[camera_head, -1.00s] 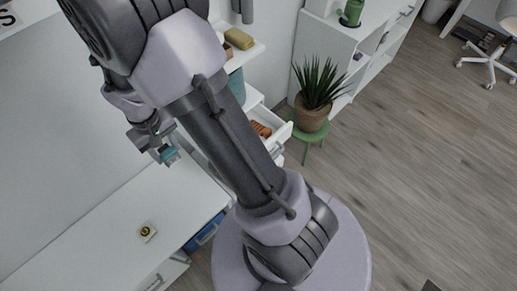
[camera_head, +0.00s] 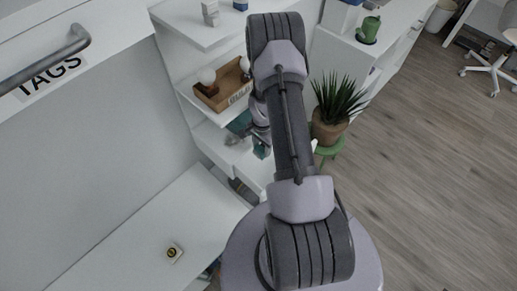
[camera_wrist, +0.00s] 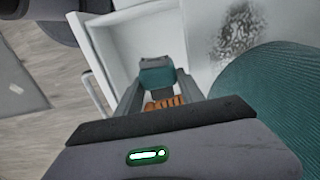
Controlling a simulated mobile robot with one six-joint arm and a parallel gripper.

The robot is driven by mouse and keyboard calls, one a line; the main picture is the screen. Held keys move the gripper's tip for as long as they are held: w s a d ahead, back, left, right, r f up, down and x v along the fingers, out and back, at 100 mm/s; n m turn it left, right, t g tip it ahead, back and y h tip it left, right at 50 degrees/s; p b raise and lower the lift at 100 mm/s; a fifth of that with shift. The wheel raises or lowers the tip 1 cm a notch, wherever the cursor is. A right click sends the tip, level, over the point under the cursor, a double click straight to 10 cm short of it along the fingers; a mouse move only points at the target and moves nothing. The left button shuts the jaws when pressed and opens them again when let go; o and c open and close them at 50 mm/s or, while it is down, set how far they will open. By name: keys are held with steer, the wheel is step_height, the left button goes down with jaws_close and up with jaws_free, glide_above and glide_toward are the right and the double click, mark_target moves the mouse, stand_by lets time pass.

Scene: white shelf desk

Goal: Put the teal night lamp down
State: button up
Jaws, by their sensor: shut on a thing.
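My gripper (camera_wrist: 157,82) is shut on the small teal night lamp (camera_wrist: 157,77) in the wrist view. Only part of the lamp shows between the fingers. In the head view the lamp (camera_head: 262,152) hangs below my wrist, in front of the white shelf unit. It appears to be above or beside an open white drawer (camera_wrist: 118,40). I cannot tell whether it touches anything.
An orange ribbed thing (camera_wrist: 163,103) lies beyond the fingers. A large teal object (camera_wrist: 275,100) is close on the right. A wooden box (camera_head: 222,92) stands on a shelf. A potted plant (camera_head: 335,105) is to the right. The desk top (camera_head: 140,235) is mostly clear, with a small yellow-black item (camera_head: 174,252).

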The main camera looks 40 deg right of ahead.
steer(key=f, duration=0.2)
steer(key=f+b, duration=0.1)
steer(key=f, duration=0.1)
steer(key=f+b, duration=0.1)
steer(key=f, duration=0.2)
steer(key=shift+s, duration=0.25)
steer(key=shift+f+b, duration=0.5)
steer(key=shift+f, duration=0.95)
steer(key=shift+f, duration=0.2)
steer(key=o, duration=1.1)
steer(key=shift+w, duration=0.1)
steer(key=shift+r, duration=0.1)
step_height(320, 180, up, 12)
steer(key=p, duration=0.3)
steer(key=shift+r, duration=0.15)
